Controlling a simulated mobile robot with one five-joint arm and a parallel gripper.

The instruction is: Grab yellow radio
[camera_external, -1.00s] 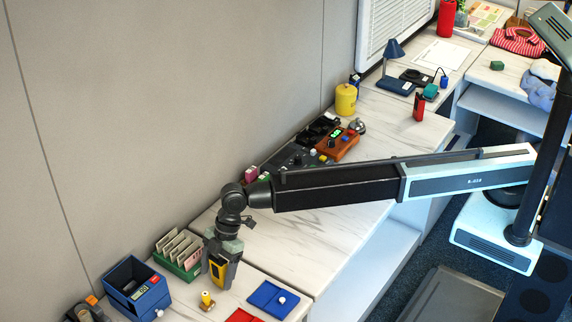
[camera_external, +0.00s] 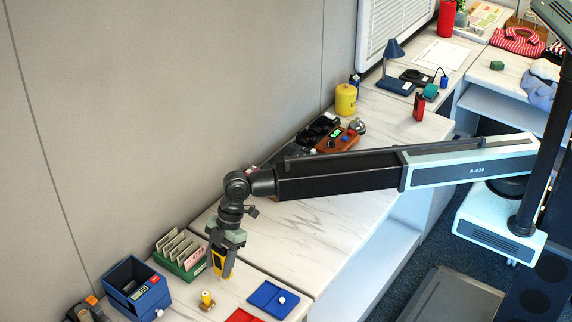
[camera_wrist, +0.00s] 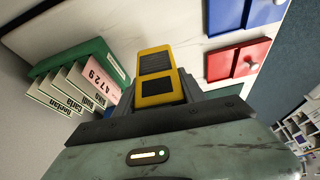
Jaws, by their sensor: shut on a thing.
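The yellow radio (camera_external: 220,262) has a dark face and hangs upright below my gripper (camera_external: 227,250) in the external view. In the wrist view the radio (camera_wrist: 160,77) stands between the jaws, its yellow frame and dark panels facing the camera. My gripper is shut on it. The jaws hide the radio's upper part in the external view. I cannot tell whether its bottom end touches the table or is just above it.
A green card box (camera_external: 178,262) stands close to the left of the radio. A blue box (camera_external: 138,285) sits further left. Bare table (camera_external: 310,250) extends to the right.

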